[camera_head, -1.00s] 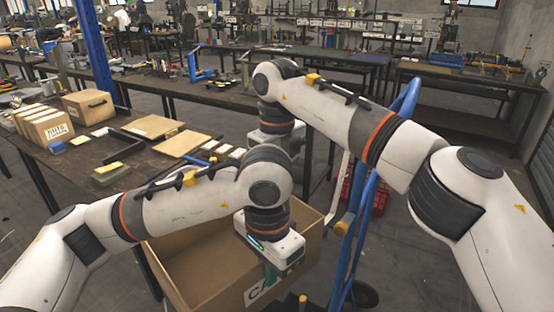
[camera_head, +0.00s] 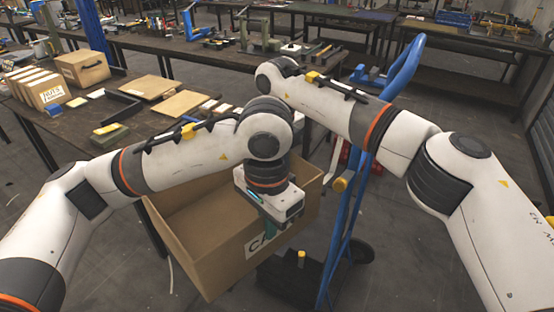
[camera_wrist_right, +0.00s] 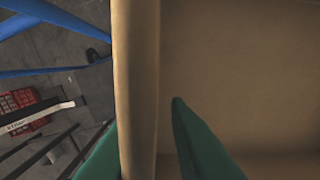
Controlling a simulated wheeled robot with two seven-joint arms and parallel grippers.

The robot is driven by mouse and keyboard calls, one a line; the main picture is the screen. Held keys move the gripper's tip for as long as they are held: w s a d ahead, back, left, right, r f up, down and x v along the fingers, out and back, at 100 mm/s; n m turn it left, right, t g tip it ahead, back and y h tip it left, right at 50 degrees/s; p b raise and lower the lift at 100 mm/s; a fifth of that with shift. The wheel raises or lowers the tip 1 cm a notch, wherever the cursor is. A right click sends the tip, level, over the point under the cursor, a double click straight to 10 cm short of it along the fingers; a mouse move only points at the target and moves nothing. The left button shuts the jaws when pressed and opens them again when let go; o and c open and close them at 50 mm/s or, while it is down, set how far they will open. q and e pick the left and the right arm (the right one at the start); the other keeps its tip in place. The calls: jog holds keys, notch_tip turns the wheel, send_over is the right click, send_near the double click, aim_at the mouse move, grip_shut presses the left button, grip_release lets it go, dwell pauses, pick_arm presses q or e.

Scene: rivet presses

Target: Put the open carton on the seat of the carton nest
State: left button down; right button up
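The open carton (camera_head: 190,243) is a brown box with its open top upward and a white label on its near wall. It appears held clear of the floor. My left gripper (camera_head: 268,228) is at the near wall, one green finger showing outside; it appears shut on that wall. My right gripper is hidden behind my arms in the head view. In the right wrist view its green fingers (camera_wrist_right: 145,130) closely straddle a wall of the carton (camera_wrist_right: 137,70), apparently shut on it. I cannot make out the carton nest.
A blue hand truck (camera_head: 352,200) with a dark foot plate stands just right of the carton. A red crate (camera_wrist_right: 22,108) shows beyond the carton wall.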

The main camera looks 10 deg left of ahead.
pick_arm(q)
jog(key=shift+w, duration=0.15)
pick_arm(e)
jog(key=shift+s+a, duration=0.2)
grip_shut()
pick_arm(q)
jog(key=c, duration=1.5)
grip_release()
jog(key=shift+c, duration=0.2)
